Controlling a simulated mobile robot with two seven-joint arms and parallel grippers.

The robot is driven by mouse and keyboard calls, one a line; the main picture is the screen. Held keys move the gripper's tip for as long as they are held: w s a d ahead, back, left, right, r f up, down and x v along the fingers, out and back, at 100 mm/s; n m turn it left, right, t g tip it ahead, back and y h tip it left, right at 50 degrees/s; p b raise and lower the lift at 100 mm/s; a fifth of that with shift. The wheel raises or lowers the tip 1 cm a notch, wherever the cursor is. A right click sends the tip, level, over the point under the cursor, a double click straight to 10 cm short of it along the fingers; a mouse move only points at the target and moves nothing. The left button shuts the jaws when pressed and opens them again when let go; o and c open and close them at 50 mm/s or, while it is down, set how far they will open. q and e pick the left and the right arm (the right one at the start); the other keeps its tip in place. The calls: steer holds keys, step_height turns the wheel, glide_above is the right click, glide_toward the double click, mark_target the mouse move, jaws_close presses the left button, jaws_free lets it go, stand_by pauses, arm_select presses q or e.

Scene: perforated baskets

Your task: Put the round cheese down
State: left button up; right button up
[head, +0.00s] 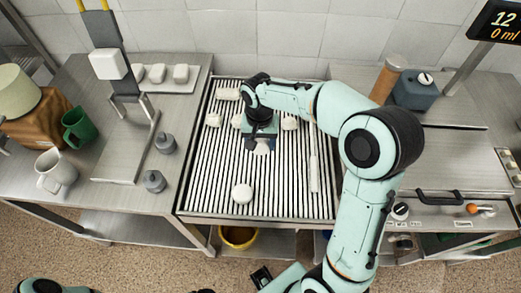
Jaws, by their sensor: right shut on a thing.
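My right gripper (261,143) is over the upper middle of the slatted draining table (205,182). It is shut on a small white piece, taken as the round cheese (262,149), which shows only partly below the gripper. Whether the cheese touches the slats I cannot tell.
Slats between the front cheese and the long piece are clear.

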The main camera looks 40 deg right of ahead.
mark_target(260, 151)
step_height(260, 151, down, 4)
steer(key=shift+f, duration=0.1)
steer(key=shift+f, duration=0.15)
steer(key=o, duration=1.2)
steer(key=shift+c, duration=0.2)
